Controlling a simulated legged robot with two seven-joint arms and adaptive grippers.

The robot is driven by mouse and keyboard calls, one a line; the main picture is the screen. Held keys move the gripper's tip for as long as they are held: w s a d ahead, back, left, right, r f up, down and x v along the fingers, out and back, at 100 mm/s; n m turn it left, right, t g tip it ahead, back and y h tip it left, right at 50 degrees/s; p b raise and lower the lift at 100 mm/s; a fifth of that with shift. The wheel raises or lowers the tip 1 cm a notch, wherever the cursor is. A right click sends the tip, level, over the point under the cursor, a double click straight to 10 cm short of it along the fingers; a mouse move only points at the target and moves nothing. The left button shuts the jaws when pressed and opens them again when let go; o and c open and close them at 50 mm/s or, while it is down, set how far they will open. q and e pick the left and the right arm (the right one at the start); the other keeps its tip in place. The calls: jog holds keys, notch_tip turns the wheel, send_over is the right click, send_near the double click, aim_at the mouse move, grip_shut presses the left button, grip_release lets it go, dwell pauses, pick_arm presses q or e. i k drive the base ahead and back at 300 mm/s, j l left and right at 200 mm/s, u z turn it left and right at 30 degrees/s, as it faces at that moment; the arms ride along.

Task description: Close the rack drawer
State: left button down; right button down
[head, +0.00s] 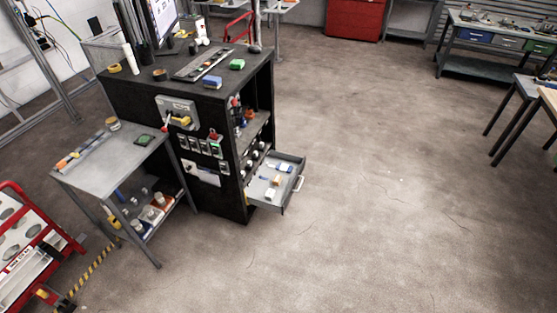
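The black rack (225,115) stands left of the middle in the head view. Its grey drawer (287,194) is pulled out to the right, low on the rack's open side. Neither of my grippers is in view.
A small grey table (105,160) stands left of the rack, and a red cart (30,245) at the lower left. Workbenches (490,70) are at the upper right. The floor (390,220) right of and in front of the drawer is clear.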

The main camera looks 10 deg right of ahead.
aim_at(255, 193)
jog(key=i+l+u, duration=0.5)
jog(key=l, duration=0.15)
jog(key=i+l+u, duration=0.2)
jog(key=l, duration=0.15)
jog(key=l+u, duration=0.25)
jog(key=i+l, duration=0.05)
jog(key=l, duration=0.05)
